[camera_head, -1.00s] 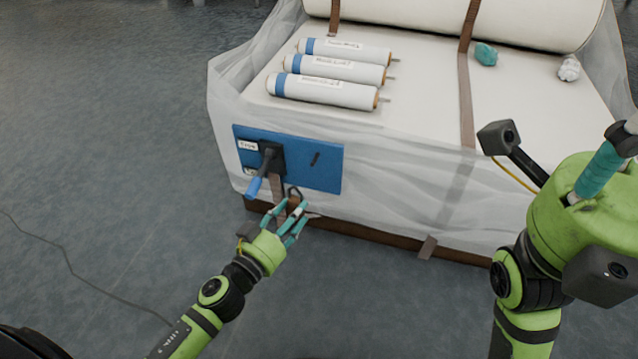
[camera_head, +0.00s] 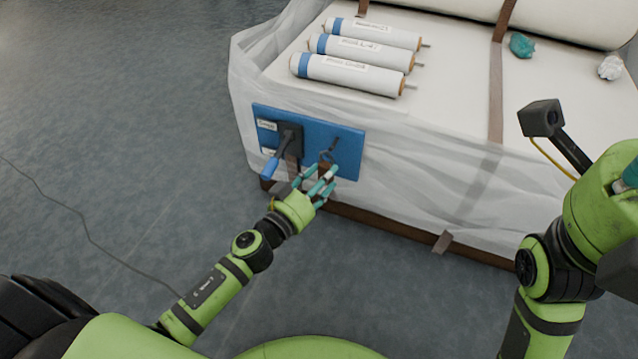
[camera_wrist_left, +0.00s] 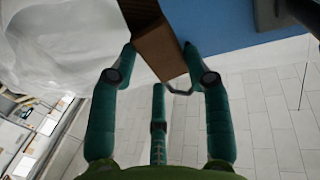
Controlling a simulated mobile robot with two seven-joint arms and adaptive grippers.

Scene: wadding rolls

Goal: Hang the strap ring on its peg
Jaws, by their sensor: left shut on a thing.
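My left gripper (camera_head: 321,172) is shut on the brown strap end at the lower right of the blue panel (camera_head: 352,150).
Several wrapped rolls (camera_head: 346,75) lie on the wadding block above. A thin cable (camera_head: 84,231) runs along the floor at left.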

